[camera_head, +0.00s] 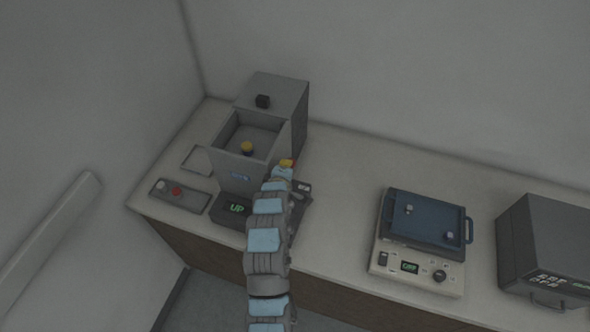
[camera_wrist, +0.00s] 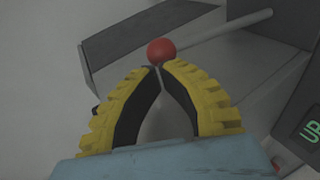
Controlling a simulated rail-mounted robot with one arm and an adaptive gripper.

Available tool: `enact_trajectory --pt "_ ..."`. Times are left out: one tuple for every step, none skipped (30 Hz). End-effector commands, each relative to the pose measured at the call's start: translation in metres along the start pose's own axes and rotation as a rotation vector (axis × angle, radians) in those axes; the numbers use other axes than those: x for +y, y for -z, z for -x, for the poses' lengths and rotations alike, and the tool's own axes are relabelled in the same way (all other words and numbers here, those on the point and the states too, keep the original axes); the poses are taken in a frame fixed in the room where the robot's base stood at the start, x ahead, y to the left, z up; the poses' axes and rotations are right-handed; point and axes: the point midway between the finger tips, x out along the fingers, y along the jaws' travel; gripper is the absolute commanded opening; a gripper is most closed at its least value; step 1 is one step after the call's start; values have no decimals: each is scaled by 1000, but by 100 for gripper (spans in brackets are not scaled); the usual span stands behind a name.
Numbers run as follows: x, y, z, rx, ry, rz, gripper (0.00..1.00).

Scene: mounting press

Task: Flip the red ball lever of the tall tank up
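The red ball (camera_wrist: 161,51) of the lever is just beyond my fingertips in the wrist view. My gripper (camera_wrist: 161,68) has yellow ribbed fingers with black inner faces, and the tips come together right below the ball. I cannot tell whether they pinch the stem. In the head view, my gripper (camera_head: 286,163) is at the right side of a tall grey open-topped tank (camera_head: 232,167).
A dark base with a green "UP" display (camera_head: 237,209) is in front of the tank. A blue-topped device (camera_head: 425,220) and a dark grey box (camera_head: 550,245) stand to the right. The counter between is clear.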

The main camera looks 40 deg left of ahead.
Motion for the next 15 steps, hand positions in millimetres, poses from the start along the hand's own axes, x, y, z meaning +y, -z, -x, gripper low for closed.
enact_trajectory --pt "1 3 0 3 4 0 0" --pt "1 4 -1 5 7 0 0" --pt "1 4 -1 6 9 0 0" --pt "1 5 -1 7 10 0 0" --pt "1 5 -2 7 11 0 0" --pt "1 6 -2 7 12 0 0" --pt "1 6 -2 8 12 0 0" --pt "1 6 -2 8 13 0 0" --pt "1 6 -2 8 13 0 0" --pt "0 6 -2 8 13 0 0" --pt "0 6 -2 7 13 0 0" --pt "0 6 -2 7 13 0 0" --pt "0 6 -2 7 13 0 0" --pt "0 6 -2 7 13 0 0" --pt "0 5 -2 7 13 0 0"
